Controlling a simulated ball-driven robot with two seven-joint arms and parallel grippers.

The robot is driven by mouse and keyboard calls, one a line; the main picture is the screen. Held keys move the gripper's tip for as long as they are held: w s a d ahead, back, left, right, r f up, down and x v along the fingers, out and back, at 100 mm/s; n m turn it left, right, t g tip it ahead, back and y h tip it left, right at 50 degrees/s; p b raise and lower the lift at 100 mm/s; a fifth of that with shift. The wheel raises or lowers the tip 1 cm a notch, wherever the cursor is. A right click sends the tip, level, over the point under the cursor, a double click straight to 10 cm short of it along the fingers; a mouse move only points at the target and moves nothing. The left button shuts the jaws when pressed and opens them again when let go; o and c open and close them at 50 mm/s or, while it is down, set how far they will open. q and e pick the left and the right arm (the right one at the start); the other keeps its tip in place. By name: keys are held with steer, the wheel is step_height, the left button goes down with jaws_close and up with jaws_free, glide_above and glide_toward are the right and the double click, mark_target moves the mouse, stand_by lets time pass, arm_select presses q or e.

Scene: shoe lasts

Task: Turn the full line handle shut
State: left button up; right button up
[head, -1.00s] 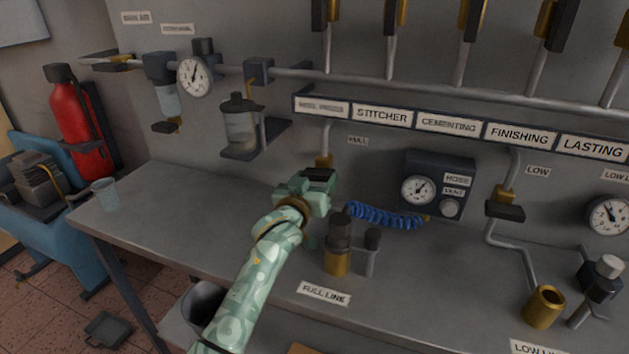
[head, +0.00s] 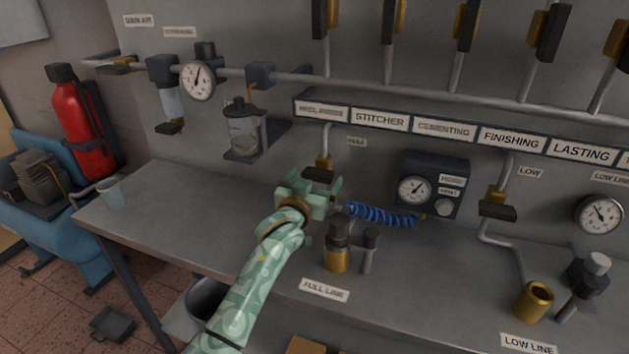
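The full line valve has a brass body (head: 323,161) on a vertical pipe under the first sign, beside a small label reading FULL. Its black handle (head: 318,174) shows just below the brass, partly hidden by my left gripper. My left gripper (head: 312,186), pale green, is right in front of the handle. Its two fingers stand apart on either side of the handle's visible part. I cannot tell whether they touch it. My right gripper is not in view.
A blue coiled hose (head: 380,215) and a gauge box (head: 432,185) are right of the gripper. A brass fitting with a dark top (head: 337,245) stands in front, above the FULL LINE label (head: 324,290). The bench (head: 190,205) at left is mostly clear.

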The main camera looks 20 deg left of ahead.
arm_select(q)
steer(key=s+p, duration=0.5)
steer(key=s, duration=1.1)
steer(key=shift+s+a, duration=0.2)
steer(key=shift+a, duration=0.1)
